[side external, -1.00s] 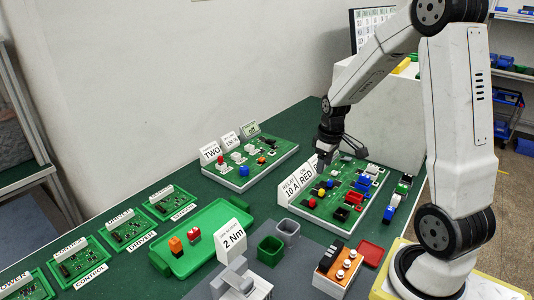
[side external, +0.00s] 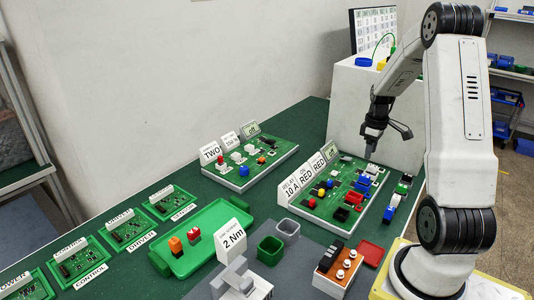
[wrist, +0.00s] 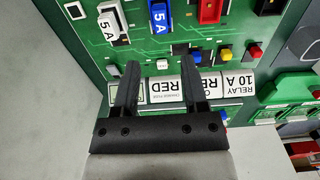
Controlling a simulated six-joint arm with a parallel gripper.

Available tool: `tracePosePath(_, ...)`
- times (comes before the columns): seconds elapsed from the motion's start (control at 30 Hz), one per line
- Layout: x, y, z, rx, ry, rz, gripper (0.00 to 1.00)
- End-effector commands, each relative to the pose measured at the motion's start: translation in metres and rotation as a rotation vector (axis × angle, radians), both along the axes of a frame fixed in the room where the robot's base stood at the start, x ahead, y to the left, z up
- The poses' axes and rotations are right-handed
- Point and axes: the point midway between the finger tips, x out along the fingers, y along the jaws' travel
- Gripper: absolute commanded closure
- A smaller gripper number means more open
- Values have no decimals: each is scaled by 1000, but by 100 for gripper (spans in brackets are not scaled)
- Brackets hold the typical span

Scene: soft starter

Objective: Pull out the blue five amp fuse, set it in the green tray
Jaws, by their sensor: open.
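The blue five amp fuse (wrist: 158,18) stands in the green board, marked "5 A", at the top of the wrist view. In the side view a blue block (side external: 363,184) on the board's right part appears to be it. My gripper (side external: 369,156) points down above the back of the board. In the wrist view its two fingers (wrist: 163,75) are apart with nothing between them, and the fuse lies beyond the fingertips.
A white "5 A" fuse (wrist: 110,22) stands beside the blue one, and a red part (wrist: 209,10) on its other side. Upright label cards (side external: 308,180) line the board's edge. A white cabinet (side external: 345,110) stands behind. A small green bin (side external: 270,251) sits near the tray.

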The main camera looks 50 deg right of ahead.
Motion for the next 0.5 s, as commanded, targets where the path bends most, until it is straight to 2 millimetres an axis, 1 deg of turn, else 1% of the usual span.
tracePosePath(0.27, 0, 1, -17, 2, 1, 0, 44)
tracePosePath(0.5, 0, 1, -41, 2, 2, 0, 44)
